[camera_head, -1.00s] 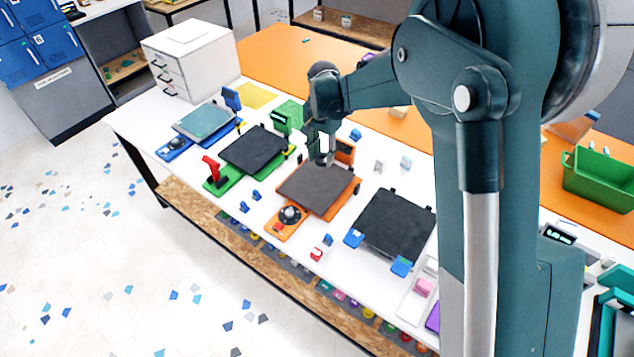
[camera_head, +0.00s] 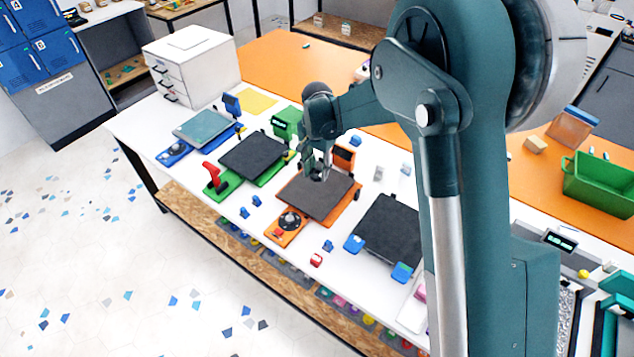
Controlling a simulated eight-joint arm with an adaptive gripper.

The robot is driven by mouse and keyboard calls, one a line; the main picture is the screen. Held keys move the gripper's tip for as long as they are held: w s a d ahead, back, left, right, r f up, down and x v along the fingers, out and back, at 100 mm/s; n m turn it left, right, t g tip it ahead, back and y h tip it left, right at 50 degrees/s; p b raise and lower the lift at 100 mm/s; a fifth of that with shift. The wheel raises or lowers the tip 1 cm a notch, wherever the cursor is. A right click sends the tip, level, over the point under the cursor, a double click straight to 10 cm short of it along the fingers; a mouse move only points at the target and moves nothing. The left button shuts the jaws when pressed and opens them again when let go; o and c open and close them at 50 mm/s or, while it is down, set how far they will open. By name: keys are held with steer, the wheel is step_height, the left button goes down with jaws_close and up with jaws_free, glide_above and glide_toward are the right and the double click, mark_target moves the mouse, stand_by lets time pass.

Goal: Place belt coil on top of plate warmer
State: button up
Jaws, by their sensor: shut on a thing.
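My gripper (camera_head: 316,166) points down over the back part of the dark square plate (camera_head: 310,198) on an orange base. Its fingers are shut on a small dark thing (camera_head: 318,177), probably the belt coil, mostly hidden by the fingers. I cannot tell whether this thing touches the plate. The orange unit is probably the plate warmer; no label is readable. It has a round black dial (camera_head: 290,220) at its front and an orange upright block (camera_head: 344,158) at its back, close right of my gripper.
A green unit (camera_head: 252,157) with a red lever stands to the left, and a blue unit (camera_head: 203,127) beyond it. Another dark plate (camera_head: 390,228) lies to the right. Small blue clips (camera_head: 328,246) and a red piece (camera_head: 316,260) lie near the front edge.

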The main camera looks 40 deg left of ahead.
mark_target(317, 187)
steer(key=shift+f, duration=1)
steer(key=shift+f, duration=0.1)
steer(key=shift+f, duration=1.8)
steer(key=shift+f, duration=0.1)
steer(key=o, duration=0.7)
steer(key=shift+o, duration=0.2)
step_height(317, 187, up, 12)
